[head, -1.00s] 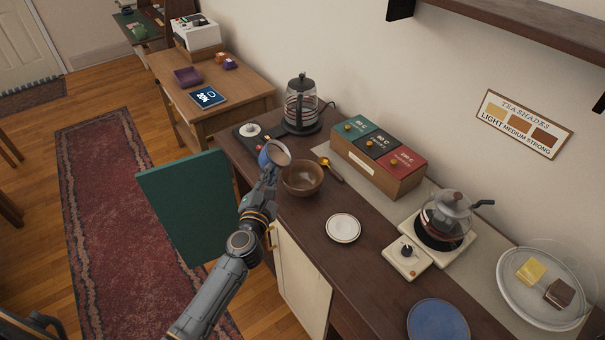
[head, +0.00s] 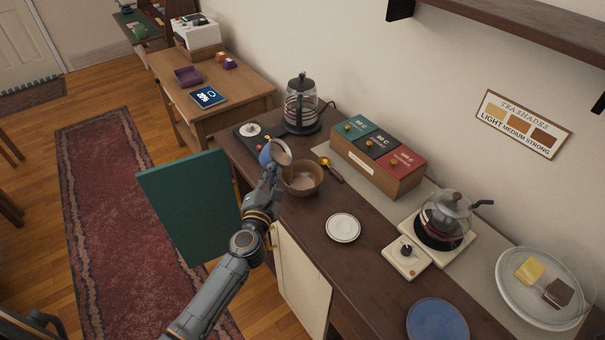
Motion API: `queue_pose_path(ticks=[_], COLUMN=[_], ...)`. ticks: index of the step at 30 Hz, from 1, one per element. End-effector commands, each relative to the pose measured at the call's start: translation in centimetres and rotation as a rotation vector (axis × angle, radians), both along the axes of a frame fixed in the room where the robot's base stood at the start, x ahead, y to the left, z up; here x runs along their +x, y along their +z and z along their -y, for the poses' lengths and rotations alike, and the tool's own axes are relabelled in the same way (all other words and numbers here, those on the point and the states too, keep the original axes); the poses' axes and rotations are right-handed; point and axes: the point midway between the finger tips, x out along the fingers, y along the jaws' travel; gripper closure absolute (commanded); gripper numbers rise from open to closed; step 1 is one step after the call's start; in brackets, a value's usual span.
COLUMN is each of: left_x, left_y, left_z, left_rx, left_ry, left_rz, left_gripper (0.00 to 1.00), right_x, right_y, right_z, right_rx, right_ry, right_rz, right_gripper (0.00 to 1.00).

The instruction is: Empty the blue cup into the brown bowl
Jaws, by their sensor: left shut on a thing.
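My left gripper (head: 270,174) is shut on the blue cup (head: 265,156) and holds it above the left rim of the brown bowl. The cup is tilted, with its open mouth turned toward the right and the camera; I cannot make out any liquid in it. The brown bowl (head: 312,190) stands upright on the dark counter, partly hidden on its left by the gripper. Its inside looks lighter brown, and I cannot tell how much it holds. My right gripper is not in view.
A glass kettle (head: 301,104) stands behind the bowl. A wooden spoon (head: 331,169) and a box of tea tins (head: 377,158) are to its right. A small white saucer (head: 343,228), a burner with a teapot (head: 446,219) and a blue plate (head: 438,322) are nearer. A green cabinet door (head: 190,204) hangs open at left.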

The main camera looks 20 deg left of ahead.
Motion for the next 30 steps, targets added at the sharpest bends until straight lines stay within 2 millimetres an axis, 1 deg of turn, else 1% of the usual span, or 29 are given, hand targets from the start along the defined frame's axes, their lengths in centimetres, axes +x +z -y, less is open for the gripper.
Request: queue_pose_path(ticks=[30], left_x=[0.06], left_y=[0.35], left_z=[0.33], left_rx=[0.125], left_ry=[0.001], left_rz=[-0.012], left_gripper=[1.00], right_x=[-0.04], right_y=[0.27], right_z=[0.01], right_rx=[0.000], right_ry=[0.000], right_rz=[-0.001], right_gripper=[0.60])
